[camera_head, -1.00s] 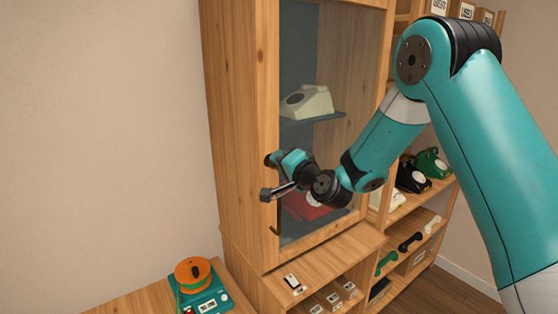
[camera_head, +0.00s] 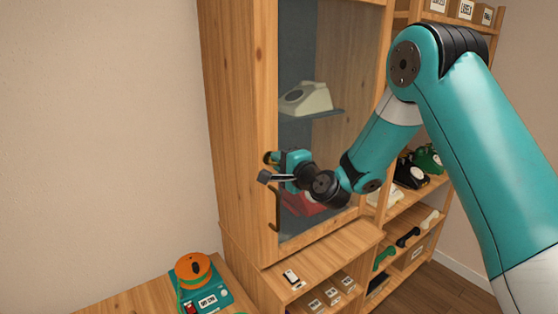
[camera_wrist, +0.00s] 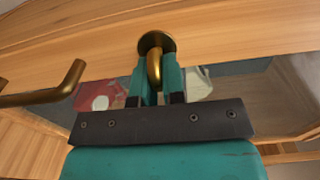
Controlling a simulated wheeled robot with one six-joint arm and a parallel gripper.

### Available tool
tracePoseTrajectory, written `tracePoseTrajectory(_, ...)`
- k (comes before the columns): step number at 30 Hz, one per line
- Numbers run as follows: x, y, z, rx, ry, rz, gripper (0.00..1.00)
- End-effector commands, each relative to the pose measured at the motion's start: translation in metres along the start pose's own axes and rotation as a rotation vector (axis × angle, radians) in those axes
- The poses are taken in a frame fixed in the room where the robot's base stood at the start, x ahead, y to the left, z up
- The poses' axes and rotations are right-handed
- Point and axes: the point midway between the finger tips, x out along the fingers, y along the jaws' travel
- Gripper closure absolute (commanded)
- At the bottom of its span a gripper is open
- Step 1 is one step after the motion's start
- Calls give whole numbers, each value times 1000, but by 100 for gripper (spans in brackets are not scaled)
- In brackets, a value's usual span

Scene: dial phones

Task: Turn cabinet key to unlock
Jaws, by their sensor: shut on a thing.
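The tall wooden cabinet (camera_head: 235,120) has a glass door (camera_head: 310,60) that looks closed. My gripper (camera_head: 274,159) is at the door's left frame; in the wrist view its two teal fingers (camera_wrist: 157,78) are shut on the brass key (camera_wrist: 154,62). A bent brass handle (camera_wrist: 62,88) is to the left in the wrist view, apart from the fingers. It also shows below my gripper in the head view (camera_head: 275,212). The key is mostly hidden in the head view.
Behind the glass are a cream phone (camera_head: 306,98) and a red phone (camera_head: 302,203). A teal device with an orange reel (camera_head: 193,268) stands on the lower left surface. Open shelves with phones and handsets (camera_head: 408,238) stand at right.

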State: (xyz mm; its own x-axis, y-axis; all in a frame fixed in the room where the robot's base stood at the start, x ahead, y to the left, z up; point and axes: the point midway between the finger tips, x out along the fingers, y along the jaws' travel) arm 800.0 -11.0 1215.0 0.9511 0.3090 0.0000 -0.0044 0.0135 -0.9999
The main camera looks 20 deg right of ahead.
Motion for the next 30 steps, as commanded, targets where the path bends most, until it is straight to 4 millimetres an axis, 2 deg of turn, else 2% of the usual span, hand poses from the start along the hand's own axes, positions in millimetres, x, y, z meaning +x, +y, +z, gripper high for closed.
tracePoseTrajectory(8,0,0,-1,2,2,0,100)
tracePoseTrajectory(9,0,0,-1,2,2,0,85)
tracePoseTrajectory(12,0,0,-1,2,2,0,64)
tracePoseTrajectory(23,-5,2,0,1,1,0,64)
tracePoseTrajectory(26,-18,5,-1,2,2,0,64)
tracePoseTrajectory(30,-47,8,-2,2,4,0,64)
